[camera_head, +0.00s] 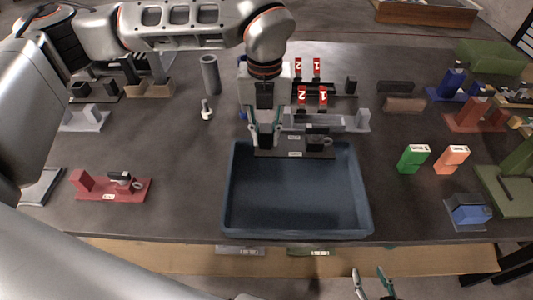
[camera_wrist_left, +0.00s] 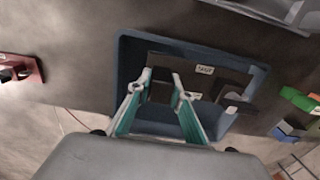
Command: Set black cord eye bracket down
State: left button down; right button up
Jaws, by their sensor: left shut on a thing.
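The black cord eye bracket (camera_head: 318,153) is a dark plate with a small white label and an eye-like part at its right end. My left gripper (camera_head: 264,142) is shut on its left part and holds it over the far edge of the blue tray (camera_head: 226,200). In the left wrist view, the bracket (camera_wrist_left: 228,80) lies across the fingertips (camera_wrist_left: 162,84), with the tray (camera_wrist_left: 122,62) behind it. I cannot tell whether the bracket touches the tray rim. The tray floor looks empty. My right gripper (camera_head: 371,278) is open and empty at the bottom, before the table.
A grey bracket (camera_head: 350,122) stands just behind the tray. A red fixture (camera_head: 110,188) is at the left. A green block (camera_head: 413,158), an orange block (camera_head: 451,159) and a blue part (camera_head: 468,211) stand to the right. Bare table lies on both sides of the tray.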

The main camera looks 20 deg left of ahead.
pick_arm(q)
notch_tip(320, 180, down, 7)
jog(key=shift+f, duration=0.15)
dwell(0.4)
jog(key=c, duration=1.8)
grip_release()
jog(key=shift+c, duration=0.2)
notch_tip(320, 180, up, 12)
jog(key=shift+r, duration=0.1)
